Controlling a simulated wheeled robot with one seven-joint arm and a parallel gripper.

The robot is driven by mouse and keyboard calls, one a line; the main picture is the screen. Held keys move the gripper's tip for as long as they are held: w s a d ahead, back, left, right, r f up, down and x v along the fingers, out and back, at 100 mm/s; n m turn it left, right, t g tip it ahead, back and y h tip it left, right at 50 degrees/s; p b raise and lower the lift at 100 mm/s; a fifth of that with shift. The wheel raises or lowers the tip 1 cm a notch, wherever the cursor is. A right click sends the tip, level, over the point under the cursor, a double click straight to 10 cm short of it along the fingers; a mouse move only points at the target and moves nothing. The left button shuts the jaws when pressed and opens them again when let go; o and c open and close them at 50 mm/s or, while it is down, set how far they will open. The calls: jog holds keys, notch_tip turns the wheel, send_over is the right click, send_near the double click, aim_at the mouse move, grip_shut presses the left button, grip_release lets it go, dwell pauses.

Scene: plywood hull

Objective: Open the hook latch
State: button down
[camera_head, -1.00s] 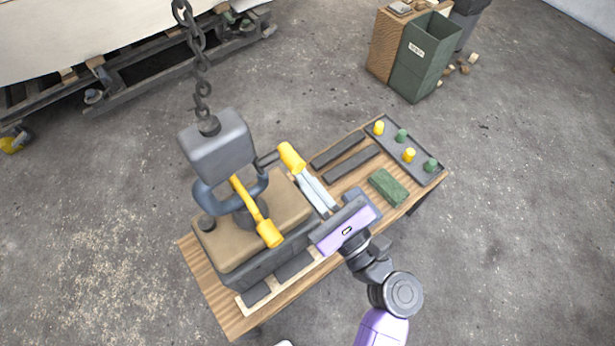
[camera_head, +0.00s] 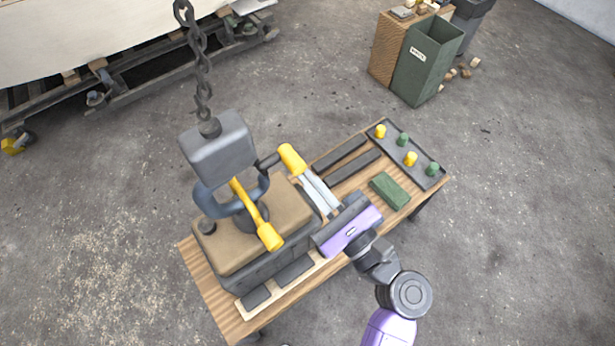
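A grey block hangs on a chain, and a blue-grey hook (camera_head: 207,200) curves below it over a crate-like load. A yellow bar (camera_head: 251,208) with a thick yellow end slants across the hook's opening. A second yellow grip (camera_head: 291,158) sticks out to the right on a dark rod beside the hook. My gripper (camera_head: 304,178) comes from the lower right, with its pale fingers side by side and their tips close by this yellow grip. I cannot tell whether they touch it or how far apart they are.
The load (camera_head: 223,251) has a tan top and stands on a wooden table (camera_head: 222,309). Dark bars, a green block (camera_head: 389,190) and a tray (camera_head: 424,156) with yellow and green pegs lie at the right. A green bin (camera_head: 424,75) stands behind on the floor.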

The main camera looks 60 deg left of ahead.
notch_tip(320, 180, up, 7)
jog(key=s+n+g+h, duration=0.1)
jog(key=n+g+h, duration=0.1)
jog(key=n, duration=1.2)
jog(key=shift+n+h+b, duration=0.4)
jog(key=shift+h, duration=0.1)
jog(key=shift+s+r, duration=0.1)
jog(key=shift+g, duration=0.3)
